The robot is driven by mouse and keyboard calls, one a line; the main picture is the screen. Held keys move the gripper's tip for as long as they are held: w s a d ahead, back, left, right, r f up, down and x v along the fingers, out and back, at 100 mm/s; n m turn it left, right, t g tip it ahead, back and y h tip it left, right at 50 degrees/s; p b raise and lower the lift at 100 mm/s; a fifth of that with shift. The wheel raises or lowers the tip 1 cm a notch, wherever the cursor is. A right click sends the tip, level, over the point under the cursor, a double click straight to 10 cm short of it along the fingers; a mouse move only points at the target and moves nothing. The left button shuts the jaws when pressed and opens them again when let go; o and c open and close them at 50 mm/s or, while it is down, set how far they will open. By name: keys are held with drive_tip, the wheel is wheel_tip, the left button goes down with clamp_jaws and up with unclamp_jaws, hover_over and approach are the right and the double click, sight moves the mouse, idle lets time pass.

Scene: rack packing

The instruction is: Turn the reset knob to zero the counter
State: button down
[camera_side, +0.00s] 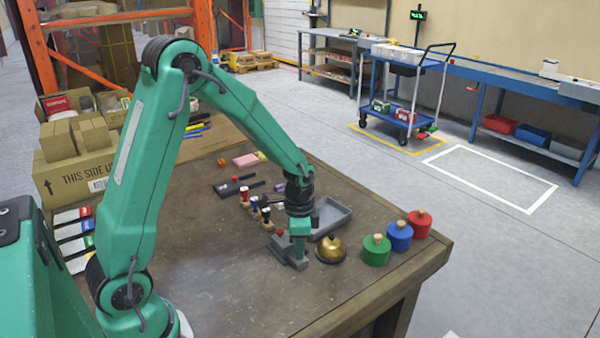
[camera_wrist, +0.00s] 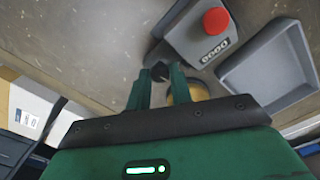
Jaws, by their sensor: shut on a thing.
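The counter (camera_wrist: 190,38) is a grey box with a red button (camera_wrist: 215,20) on top and a small digit window (camera_wrist: 214,51). The digits look like zeros, but they are small. In the side view the counter (camera_side: 279,246) stands on the bench, partly behind my gripper. The dark reset knob (camera_wrist: 160,71) sticks out from the counter's side. My gripper (camera_wrist: 160,78) is shut on the knob, a finger on each side of it. In the side view my gripper (camera_side: 299,250) is low beside the counter, and the knob is hidden there.
A brass bell (camera_side: 330,249) stands close to the right of my gripper. A grey tray (camera_side: 332,216) lies behind. Green (camera_side: 376,252), blue (camera_side: 399,238) and red (camera_side: 419,225) knobbed cylinders stand near the bench's right edge. The front of the bench is clear.

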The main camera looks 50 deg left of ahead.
drive_tip(key=shift+m, duration=1.2)
drive_tip(key=c, duration=1.5)
unclamp_jaws()
drive_tip(key=shift+c, duration=0.2)
drive_tip(key=shift+r, duration=0.15)
wheel_tip(320, 180, up, 7)
drive_tip(key=shift+r, duration=0.3)
drive_tip(key=shift+r, duration=0.1)
